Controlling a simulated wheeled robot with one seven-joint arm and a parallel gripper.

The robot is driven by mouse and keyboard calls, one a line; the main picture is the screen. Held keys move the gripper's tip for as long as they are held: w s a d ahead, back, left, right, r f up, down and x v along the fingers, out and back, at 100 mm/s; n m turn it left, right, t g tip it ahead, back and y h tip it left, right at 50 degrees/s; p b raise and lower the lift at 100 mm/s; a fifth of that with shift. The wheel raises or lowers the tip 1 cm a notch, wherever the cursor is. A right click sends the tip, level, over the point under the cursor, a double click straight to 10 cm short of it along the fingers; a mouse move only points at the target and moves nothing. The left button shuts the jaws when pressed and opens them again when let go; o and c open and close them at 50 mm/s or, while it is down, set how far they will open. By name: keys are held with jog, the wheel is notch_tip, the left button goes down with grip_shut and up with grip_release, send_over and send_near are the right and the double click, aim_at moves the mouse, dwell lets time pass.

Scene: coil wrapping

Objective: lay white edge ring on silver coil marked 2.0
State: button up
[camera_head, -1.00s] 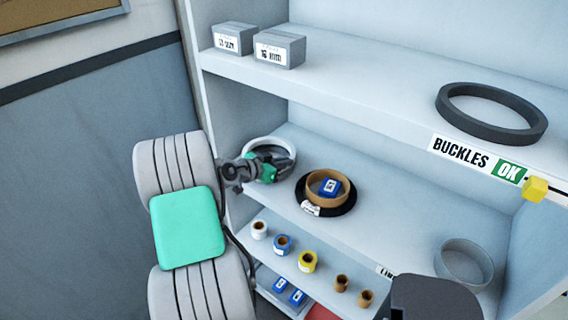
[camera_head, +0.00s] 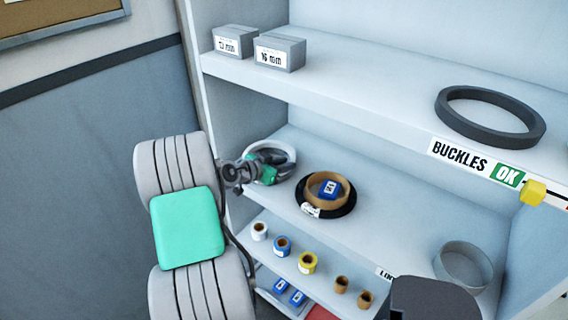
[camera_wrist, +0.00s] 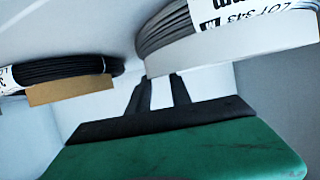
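The silver coil (camera_wrist: 168,22) with a white lot label is in the wrist view at top right, which looks upside down. The white edge ring (camera_wrist: 235,47) lies flat against the coil's upper face; it also shows in the head view (camera_head: 286,157) on the middle shelf's left end. My gripper (camera_wrist: 160,78) has its two dark fingers apart, with a pale gap between them and the tips at the ring's edge. My gripper in the head view (camera_head: 262,168) is over the ring's near side. The coil's 2.0 mark is not readable.
A grey ring (camera_head: 440,262) lies farther right. The shelf above holds two grey boxes and a dark ring (camera_head: 443,110).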

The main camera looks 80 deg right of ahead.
jog(key=b+v, duration=0.3)
jog(key=v, duration=0.9)
jog(key=w+a+f+n+t+y, duration=0.15)
jog(key=w+a+n+t, duration=0.3)
jog(key=w+a, duration=0.6)
jog(key=w+a+n+t+y, duration=0.35)
jog(key=w+a+n, duration=0.25)
jog(key=w+a, duration=0.4)
jog(key=s+a+n+t+y, duration=0.1)
jog(key=a+n, duration=0.6)
jog(key=a, duration=0.7)
jog(key=s+a+n+t+y, duration=0.1)
jog(key=s+a+n+y, duration=0.2)
jog(key=a, duration=1.1)
jog(key=r+n+y, duration=0.1)
jog(key=n+y, duration=0.1)
jog(key=n, duration=0.2)
jog(key=shift+a+t, duration=0.3)
jog(key=shift+a, duration=0.1)
jog(key=shift+s, duration=0.15)
